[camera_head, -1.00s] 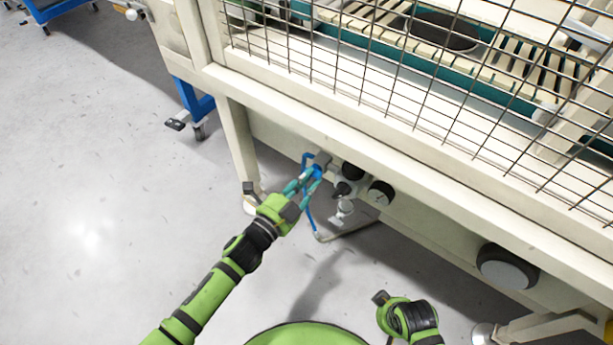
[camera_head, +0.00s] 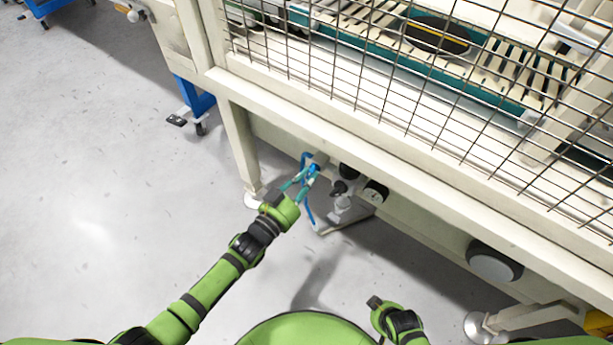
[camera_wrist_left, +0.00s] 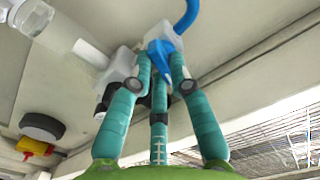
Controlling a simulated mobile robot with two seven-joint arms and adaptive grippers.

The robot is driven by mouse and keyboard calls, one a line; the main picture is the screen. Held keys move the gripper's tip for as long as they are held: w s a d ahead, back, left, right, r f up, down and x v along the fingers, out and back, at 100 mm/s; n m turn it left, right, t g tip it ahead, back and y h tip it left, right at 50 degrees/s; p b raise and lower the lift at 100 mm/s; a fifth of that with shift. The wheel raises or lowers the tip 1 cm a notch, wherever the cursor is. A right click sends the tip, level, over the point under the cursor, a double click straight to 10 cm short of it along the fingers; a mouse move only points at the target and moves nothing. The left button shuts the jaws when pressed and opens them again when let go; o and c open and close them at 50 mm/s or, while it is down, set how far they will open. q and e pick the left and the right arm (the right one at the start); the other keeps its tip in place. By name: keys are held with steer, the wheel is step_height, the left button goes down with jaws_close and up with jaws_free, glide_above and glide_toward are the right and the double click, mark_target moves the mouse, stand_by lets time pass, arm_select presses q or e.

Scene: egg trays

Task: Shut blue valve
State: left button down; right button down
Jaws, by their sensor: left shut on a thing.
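The blue valve (camera_wrist_left: 160,55) is a small blue handle on a pale block under the machine's frame, with a blue hose (camera_wrist_left: 187,14) running from it. In the head view the valve (camera_head: 314,168) is small and partly covered by my fingers. My left gripper (camera_head: 308,176) reaches it from below left. In the left wrist view its teal fingers (camera_wrist_left: 160,75) close around the blue handle, which sits between their tips. My right gripper (camera_head: 375,302) is low in the head view, away from the machine; its fingers are too small to read.
Dark round knobs or gauges (camera_head: 376,192) and a clear-bowled fitting (camera_head: 343,204) sit just right of the valve. The machine's beam and wire mesh (camera_head: 420,100) stand above. A machine leg (camera_head: 239,150) is to the left. The floor (camera_head: 90,200) at left is clear.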

arm_select(q)
steer(key=shift+n, duration=1.5)
arm_select(e)
steer(key=shift+w+f, duration=0.1)
steer(key=shift+w, duration=0.05)
arm_select(q)
steer(key=shift+p, duration=0.3)
steer(key=c, duration=1.1)
jaws_free()
steer(key=shift+c, duration=0.2)
arm_select(e)
steer(key=shift+d, duration=0.1)
arm_select(q)
steer(key=v, duration=1.2)
